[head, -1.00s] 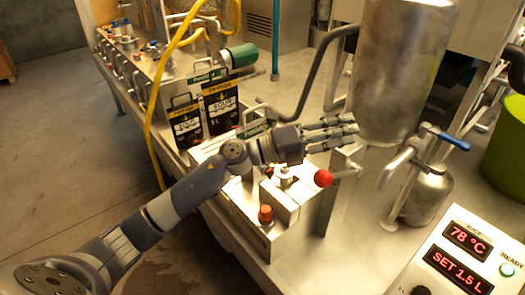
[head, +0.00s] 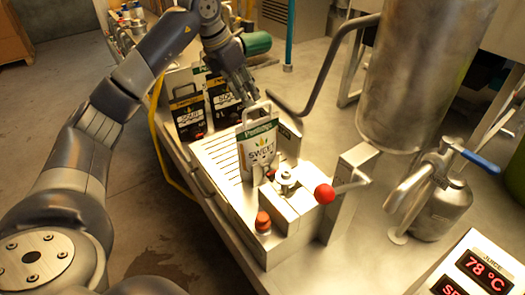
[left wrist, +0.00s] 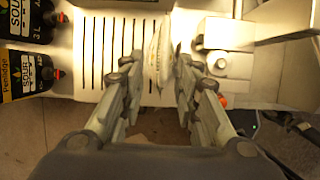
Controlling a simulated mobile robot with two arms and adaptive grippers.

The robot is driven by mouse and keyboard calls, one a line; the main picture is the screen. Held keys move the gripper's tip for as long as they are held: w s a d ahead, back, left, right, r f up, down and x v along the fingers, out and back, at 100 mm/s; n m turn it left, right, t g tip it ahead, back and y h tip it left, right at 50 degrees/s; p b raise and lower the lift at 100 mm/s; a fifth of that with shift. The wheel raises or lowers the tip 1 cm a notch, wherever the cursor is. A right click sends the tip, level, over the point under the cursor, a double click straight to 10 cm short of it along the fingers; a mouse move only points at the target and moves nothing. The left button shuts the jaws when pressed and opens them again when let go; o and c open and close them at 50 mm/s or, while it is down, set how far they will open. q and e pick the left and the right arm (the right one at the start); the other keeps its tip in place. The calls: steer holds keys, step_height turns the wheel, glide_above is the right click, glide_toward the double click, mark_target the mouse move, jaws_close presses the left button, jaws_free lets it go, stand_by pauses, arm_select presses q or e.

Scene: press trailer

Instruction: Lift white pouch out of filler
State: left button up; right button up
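The white pouch (head: 258,150), with green and orange print and a handle on top, stands upright in the filler (head: 217,160) beside its clamp and red-ball lever. In the left wrist view the pouch (left wrist: 160,50) shows nearly edge-on, between the lines of the two fingers. My left gripper (head: 243,98) points down just above and behind the pouch in the head view. In the left wrist view the left gripper (left wrist: 158,70) is open and empty, and I cannot tell the remaining distance to the pouch. My right gripper is not in view.
Two black pouches (head: 187,117) stand left of the filler; dark pouches (left wrist: 28,75) also show in the left wrist view. A steel tank (head: 415,75), a valve with a blue handle (head: 480,161) and a display panel (head: 485,270) are on the right.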

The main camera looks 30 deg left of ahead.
arm_select(q)
glide_above(263, 118)
steer(key=s+a, duration=0.2)
step_height(263, 118, down, 4)
steer(key=shift+s+f+p, duration=0.25)
steer(key=shift+s+p, duration=0.05)
steer(key=shift+p, duration=0.15)
steer(key=shift+w+d+f, duration=0.15)
steer(key=shift+d+f, duration=0.1)
steer(key=shift+f, duration=0.2)
steer(key=w+f+p, duration=0.1)
steer(key=w+d+f+p, duration=0.1)
steer(key=f, duration=0.1)
steer(key=shift+w+d+f, duration=0.1)
steer(key=shift+f, duration=0.05)
steer(key=shift+w+f, duration=0.1)
steer(key=shift+f, duration=0.4)
jaws_close()
steer(key=shift+w+r, duration=0.15)
steer(key=shift+r, duration=0.15)
steer(key=shift+f, duration=0.1)
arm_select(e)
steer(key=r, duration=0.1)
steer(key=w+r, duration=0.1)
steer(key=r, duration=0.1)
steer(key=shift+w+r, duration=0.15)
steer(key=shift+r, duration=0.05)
